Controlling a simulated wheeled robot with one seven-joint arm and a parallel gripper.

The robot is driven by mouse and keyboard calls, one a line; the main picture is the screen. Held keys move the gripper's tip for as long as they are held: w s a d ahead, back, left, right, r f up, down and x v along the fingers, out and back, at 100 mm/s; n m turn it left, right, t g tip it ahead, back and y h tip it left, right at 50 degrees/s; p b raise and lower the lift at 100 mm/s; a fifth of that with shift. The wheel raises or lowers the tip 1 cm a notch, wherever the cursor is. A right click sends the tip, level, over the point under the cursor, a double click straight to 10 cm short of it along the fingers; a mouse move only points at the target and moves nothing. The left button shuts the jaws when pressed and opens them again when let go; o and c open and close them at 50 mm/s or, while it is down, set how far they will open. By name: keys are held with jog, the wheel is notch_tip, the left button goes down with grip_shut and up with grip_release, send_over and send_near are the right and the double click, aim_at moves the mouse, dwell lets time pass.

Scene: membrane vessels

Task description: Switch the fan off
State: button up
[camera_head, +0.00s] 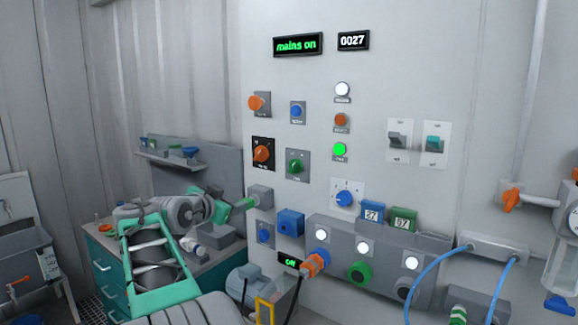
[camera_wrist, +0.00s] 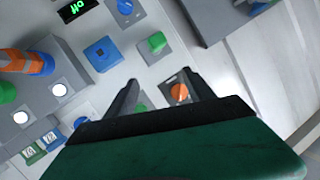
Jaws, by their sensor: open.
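No label readable here tells which control is the fan's. An orange rotary knob on a black plate (camera_head: 262,152) is at the panel's left side. In the wrist view an orange knob (camera_wrist: 180,92) shows between the fingers of my gripper (camera_wrist: 164,88), which is open and empty; contact cannot be told. A green knob on a grey plate (camera_head: 297,166) is right of the black plate. A green knob on a grey box (camera_wrist: 154,43) lies beyond the fingertips, beside a blue box (camera_wrist: 103,55). A small display (camera_head: 288,262) reads "off". In the head view my arm reaches from the left.
The display above (camera_head: 297,44) reads "mains on". A green lamp (camera_head: 340,150) and a white lamp (camera_head: 342,90) are lit. Two toggle switches (camera_head: 398,141) are at the right. A grey housing (camera_head: 330,232) juts out below with an orange-and-blue plug (camera_head: 314,263). A teal-drawered bench (camera_head: 105,265) stands left.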

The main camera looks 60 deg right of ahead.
aim_at(293, 166)
jog(key=s+d+r+m+g+h+p, duration=0.1)
jog(key=s+d+r+m, duration=0.1)
jog(key=d, duration=0.3)
jog(key=s+d+r+m+g+h+p, duration=0.1)
jog(key=s+d+r+g, duration=0.1)
jog(key=s+d, duration=0.3)
jog(key=s+d+r+m+g+h+p, duration=0.1)
jog(key=s+d+r+m+g, duration=0.1)
jog(key=d, duration=0.4)
jog(key=shift+s+d+r+m, duration=0.1)
jog(key=shift+s+m, duration=0.05)
jog(key=shift+s, duration=0.3)
jog(key=shift+s+d+r+m, duration=0.1)
jog(key=shift+s+m, duration=0.05)
jog(key=shift+s, duration=0.3)
jog(key=c, duration=1.3)
jog(key=shift+c, duration=0.2)
